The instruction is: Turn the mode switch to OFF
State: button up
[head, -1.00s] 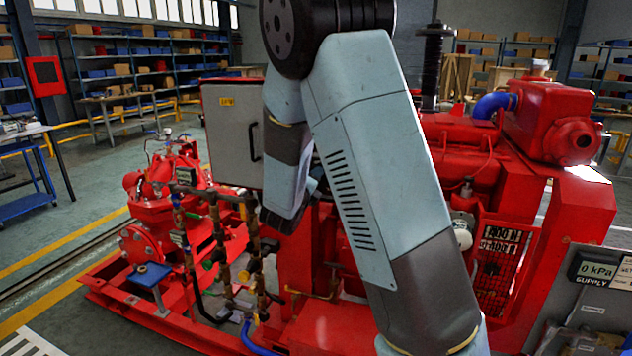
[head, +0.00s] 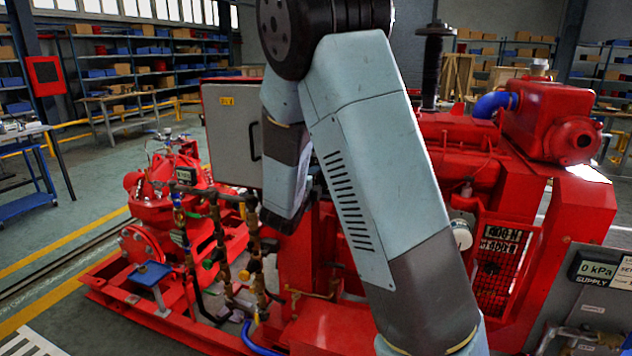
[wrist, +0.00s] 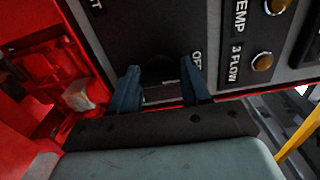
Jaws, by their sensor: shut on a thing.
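In the wrist view my gripper (wrist: 160,84) has its two blue fingers against a dark control panel (wrist: 115,35). The mode switch (wrist: 161,68) is a dark, shadowed knob between the fingers, and the gripper is shut on it. Its pointer direction is too dark to read. A partly covered label that reads like OFF (wrist: 197,60) sits just beside the right fingertip. In the head view my arm hides the gripper and the switch.
To the right of the switch are amber round parts (wrist: 262,62) by the TEMP and 3 FLOW labels. Red pump framework (wrist: 40,85) lies to the left. In the head view a grey cabinet (head: 225,135) with a handle stands left of my arm, with red engine parts (head: 560,120) on the right.

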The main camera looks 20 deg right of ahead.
jog(key=shift+a+f, duration=0.2)
jog(key=o, duration=0.8)
jog(key=shift+o, duration=1.3)
jog(key=shift+d+r, duration=0.1)
jog(key=v, duration=1.3)
jog(key=shift+s+a, duration=0.3)
